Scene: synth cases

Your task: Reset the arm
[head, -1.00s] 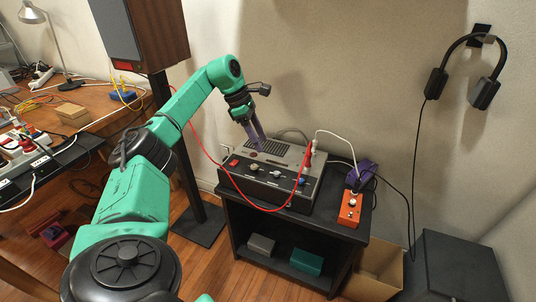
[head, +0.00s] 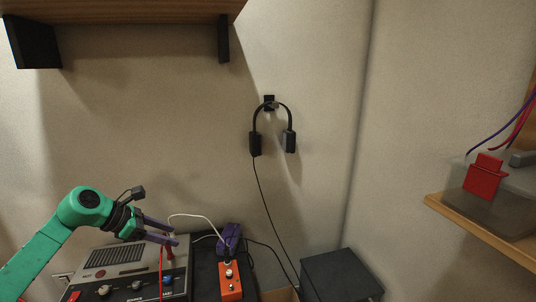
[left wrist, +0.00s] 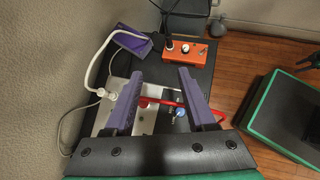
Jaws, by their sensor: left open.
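My left arm is green and comes in from the lower left in the head view. Its gripper (head: 177,237) has two purple fingers pointing right, above the right end of a grey and black device (head: 115,268). The fingers are apart.
An orange box (head: 230,282) and a purple box (head: 229,238) with cables sit right of the device. Headphones (head: 289,141) hang on the wall, their cable running down. A black box (head: 340,275) stands lower right. A wooden shelf (head: 480,233) juts in at right, another overhead (head: 130,8).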

